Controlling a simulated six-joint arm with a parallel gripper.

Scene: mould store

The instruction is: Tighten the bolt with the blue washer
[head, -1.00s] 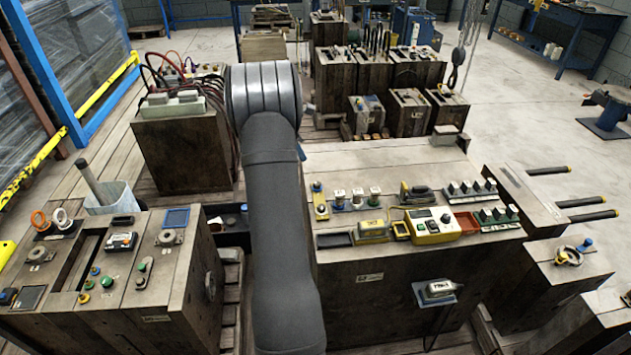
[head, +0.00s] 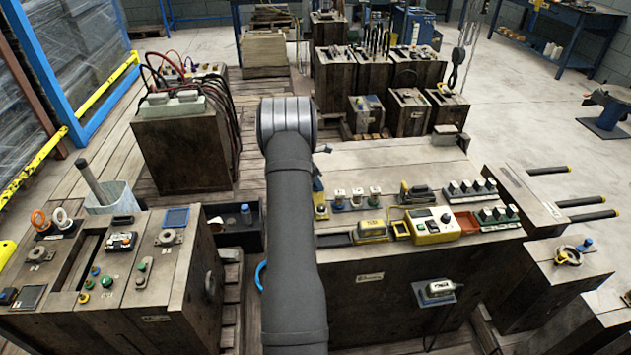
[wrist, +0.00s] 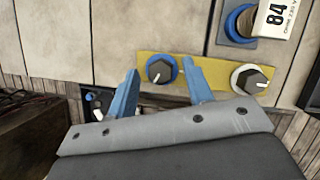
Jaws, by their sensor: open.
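The bolt with the blue washer (wrist: 160,70) has a dark round head with a white mark and sits on a yellow plate (wrist: 207,72) in the wrist view. A second bolt, with a white washer (wrist: 236,73), is on the same plate to its right. My gripper (wrist: 160,69) is open, its two blue fingers to the left and right of the blue-washer bolt. I cannot tell whether they touch it. In the head view the white-washer bolt (head: 321,209) shows at the front of the plate; my arm and a blue finger largely cover the other bolt.
The plate lies at the left edge of a wooden block (head: 400,155). Close right are several upright fittings (head: 356,198), one tagged 84 in the wrist view (wrist: 272,18). A dark bin (head: 232,238) holding a bottle lies left of my arm.

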